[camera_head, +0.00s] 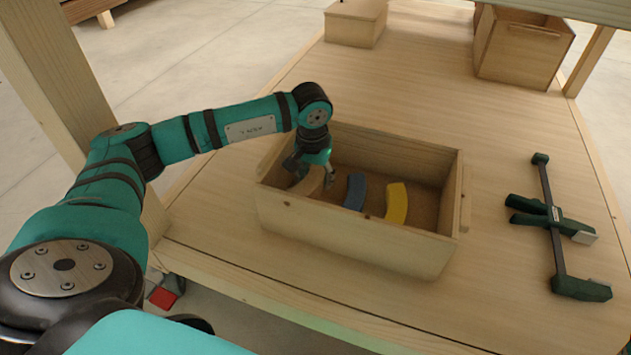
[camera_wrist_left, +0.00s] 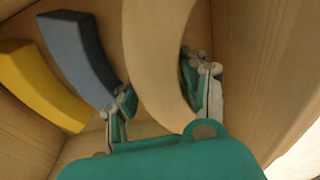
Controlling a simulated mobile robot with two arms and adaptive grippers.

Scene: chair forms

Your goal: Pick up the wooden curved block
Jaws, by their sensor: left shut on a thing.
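The wooden curved block (camera_wrist_left: 155,55) is light tan and lies between the two fingers of my left gripper (camera_wrist_left: 160,100) in the left wrist view. My left gripper (camera_head: 312,178) reaches down into the left end of the wooden box (camera_head: 340,235) and is shut on the block. The block (camera_head: 309,183) shows only partly in the head view, at the left end of the box. A blue curved block (camera_head: 355,191) and a yellow curved block (camera_head: 397,203) are in the box to its right. My right gripper is not in view.
The box walls surround my left gripper closely. A green and black clamp (camera_head: 553,225) lies on the table (camera_head: 420,95) to the right. A small box (camera_head: 355,24) and a larger crate (camera_head: 522,52) stand at the back. The table between them is clear.

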